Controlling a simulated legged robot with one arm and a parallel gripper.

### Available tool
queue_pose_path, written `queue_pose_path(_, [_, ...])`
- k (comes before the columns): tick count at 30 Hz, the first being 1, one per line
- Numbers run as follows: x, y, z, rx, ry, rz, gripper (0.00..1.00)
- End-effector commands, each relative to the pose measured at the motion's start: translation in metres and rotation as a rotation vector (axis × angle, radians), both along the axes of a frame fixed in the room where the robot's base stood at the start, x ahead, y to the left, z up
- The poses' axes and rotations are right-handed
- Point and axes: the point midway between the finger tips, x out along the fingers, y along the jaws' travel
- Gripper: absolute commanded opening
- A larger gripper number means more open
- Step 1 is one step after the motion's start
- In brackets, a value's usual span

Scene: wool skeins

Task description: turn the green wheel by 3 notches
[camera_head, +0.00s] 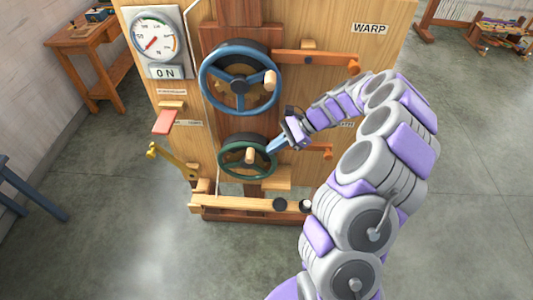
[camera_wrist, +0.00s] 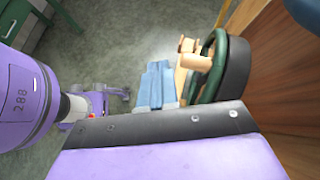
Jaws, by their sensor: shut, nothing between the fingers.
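The green wheel (camera_head: 233,169) is on the lower front of the wooden machine, with a pale wooden knob (camera_head: 250,154) standing out from it. In the wrist view the green wheel (camera_wrist: 216,62) is seen edge-on at the right of the fingers, with its wooden knob (camera_wrist: 194,60) facing left. My gripper (camera_head: 270,150) is shut and empty, its blue fingertips close to the wheel's right side. In the wrist view the shut blue fingers (camera_wrist: 157,84) lie beside the rim. I cannot tell whether they touch it.
A larger blue wheel (camera_head: 205,83) sits just above. A dial (camera_head: 153,41) with an ON plate is at upper left. Orange-tipped levers (camera_head: 313,56) stick out right, and a brass lever (camera_head: 172,160) is at lower left. A wooden ledge (camera_head: 235,204) lies below.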

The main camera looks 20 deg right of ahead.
Motion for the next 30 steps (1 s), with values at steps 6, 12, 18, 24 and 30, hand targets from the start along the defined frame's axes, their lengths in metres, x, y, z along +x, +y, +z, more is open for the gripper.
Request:
queue_pose_path(6, [0.022,-0.065,-0.039,0.085,0.099,-0.288,0.00])
queue_pose_path(12, [0.027,-0.081,-0.051,0.106,0.126,-0.372,0.00])
queue_pose_path(18, [0.033,-0.063,-0.065,0.105,0.126,-0.370,0.00])
queue_pose_path(24, [0.042,-0.034,-0.088,0.108,0.127,-0.368,0.00])
queue_pose_path(30, [0.052,-0.004,-0.109,0.108,0.127,-0.368,0.00])
